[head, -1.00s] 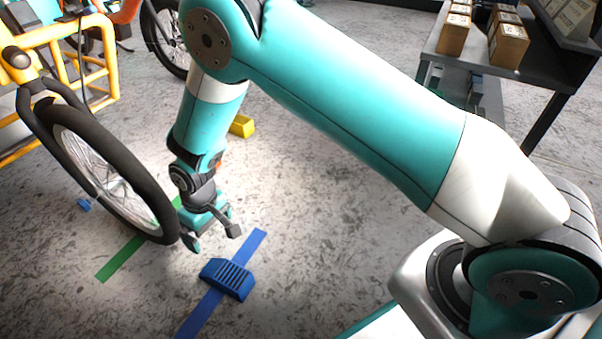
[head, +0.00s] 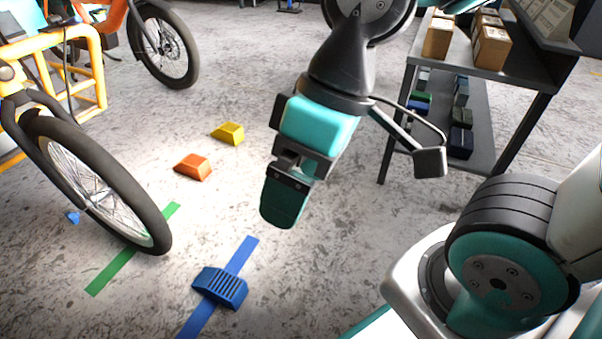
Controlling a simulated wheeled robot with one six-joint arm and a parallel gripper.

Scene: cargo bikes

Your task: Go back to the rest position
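My gripper (head: 357,190) is raised in the middle of the head view, close to the camera. A blue ribbed wedge block (head: 220,288) lies on the blue floor strip (head: 240,258), apart from the gripper.
A bike wheel (head: 92,180) with a yellow frame (head: 88,75) stands at left, beside a green strip (head: 118,269). Orange (head: 192,167) and yellow (head: 228,133) blocks lie on the floor. A shelf (head: 485,70) with boxes stands at right. An orange bike (head: 165,45) stands behind.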

